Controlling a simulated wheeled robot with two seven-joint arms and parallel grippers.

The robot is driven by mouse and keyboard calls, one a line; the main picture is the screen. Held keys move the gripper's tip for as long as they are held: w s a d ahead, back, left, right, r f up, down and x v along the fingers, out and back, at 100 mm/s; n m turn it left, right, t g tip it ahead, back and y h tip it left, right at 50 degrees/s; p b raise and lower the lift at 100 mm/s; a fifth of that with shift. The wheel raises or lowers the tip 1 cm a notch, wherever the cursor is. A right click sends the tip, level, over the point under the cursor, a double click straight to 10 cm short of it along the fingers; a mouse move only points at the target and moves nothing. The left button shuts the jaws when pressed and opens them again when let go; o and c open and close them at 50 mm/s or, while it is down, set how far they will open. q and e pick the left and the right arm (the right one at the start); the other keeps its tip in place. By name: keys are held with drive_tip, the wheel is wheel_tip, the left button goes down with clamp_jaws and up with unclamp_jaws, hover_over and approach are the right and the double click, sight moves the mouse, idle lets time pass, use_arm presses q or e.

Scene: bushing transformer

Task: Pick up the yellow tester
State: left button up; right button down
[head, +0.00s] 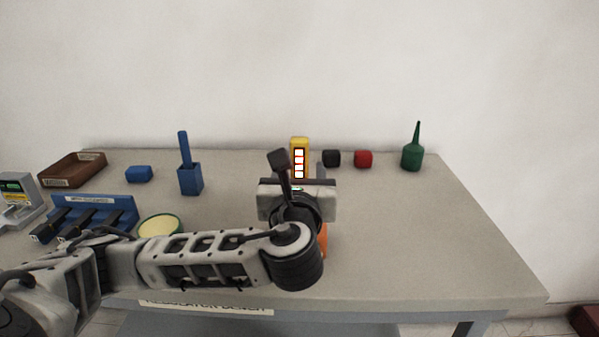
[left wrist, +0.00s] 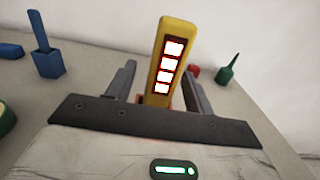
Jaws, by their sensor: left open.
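The yellow tester (head: 300,143) stands upright toward the back middle of the table, with a column of lit white windows framed in red on its front. My left gripper (head: 305,168) is in front of it, open, and hides its lower part in the head view. In the left wrist view the tester (left wrist: 165,62) rises between the two open fingers (left wrist: 158,85), one on each side. I cannot tell whether either finger touches it. My right gripper is in neither view.
Black (head: 331,158) and red (head: 363,158) blocks and a green bottle (head: 412,155) stand right of the tester. A blue holder (head: 190,180), blue block (head: 139,174) and brown tray (head: 72,170) are left. An orange thing (head: 324,241) is partly hidden behind my arm. The table's right side is clear.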

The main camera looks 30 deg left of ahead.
use_arm(q)
drive_tip(key=shift+x, duration=0.85)
drive_tip(key=c, duration=1.1)
